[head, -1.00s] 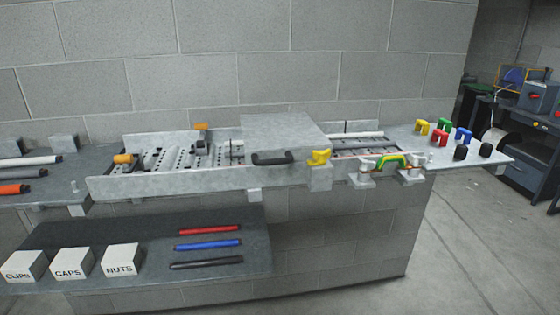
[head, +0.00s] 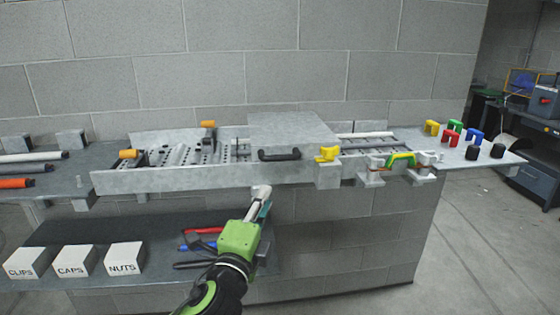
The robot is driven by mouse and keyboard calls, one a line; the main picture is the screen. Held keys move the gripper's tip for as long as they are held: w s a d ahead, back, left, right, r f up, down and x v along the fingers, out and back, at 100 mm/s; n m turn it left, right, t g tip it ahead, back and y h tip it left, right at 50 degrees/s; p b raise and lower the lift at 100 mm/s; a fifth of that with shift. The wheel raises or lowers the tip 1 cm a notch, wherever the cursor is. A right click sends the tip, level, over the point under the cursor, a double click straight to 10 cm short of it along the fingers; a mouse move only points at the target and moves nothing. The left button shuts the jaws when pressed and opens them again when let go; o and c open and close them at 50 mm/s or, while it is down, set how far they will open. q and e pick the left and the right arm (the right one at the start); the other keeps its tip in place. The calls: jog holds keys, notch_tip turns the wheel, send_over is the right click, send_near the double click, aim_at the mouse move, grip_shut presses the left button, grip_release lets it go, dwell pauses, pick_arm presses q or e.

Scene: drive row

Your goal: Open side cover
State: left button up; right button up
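A flat grey cover (head: 292,130) sits across the middle of the long metal frame, with a black handle (head: 279,155) on its front face. It looks shut. A yellow latch-like part (head: 327,154) is at the right of the handle, on a grey block. My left gripper (head: 262,196), green with grey tips, is in front of the frame, below the handle and apart from it in the picture. I see nothing in it; how far its fingers are apart cannot be told. My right gripper is out of view.
A lower shelf holds boxes marked CLIPS (head: 25,262), CAPS (head: 75,260) and NUTS (head: 125,257). Orange knobs (head: 129,154) stand on the frame. Coloured pieces (head: 473,153) stand on the right-hand plate. Floor at right is clear.

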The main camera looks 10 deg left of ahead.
aim_at(279, 160)
pick_arm(q)
jog(key=shift+t, duration=0.3)
jog(key=w+r+p, duration=0.1)
jog(key=w, duration=0.3)
jog(key=w+d+r, duration=0.1)
jog(key=w+r, duration=0.1)
jog(key=w, duration=0.2)
jog(key=w+r+p, duration=0.1)
jog(key=w+r, duration=0.1)
jog(key=w, duration=0.2)
jog(key=shift+w+d+p, duration=0.2)
jog(key=shift+d+p, duration=0.1)
jog(key=shift+p, duration=0.05)
grip_shut()
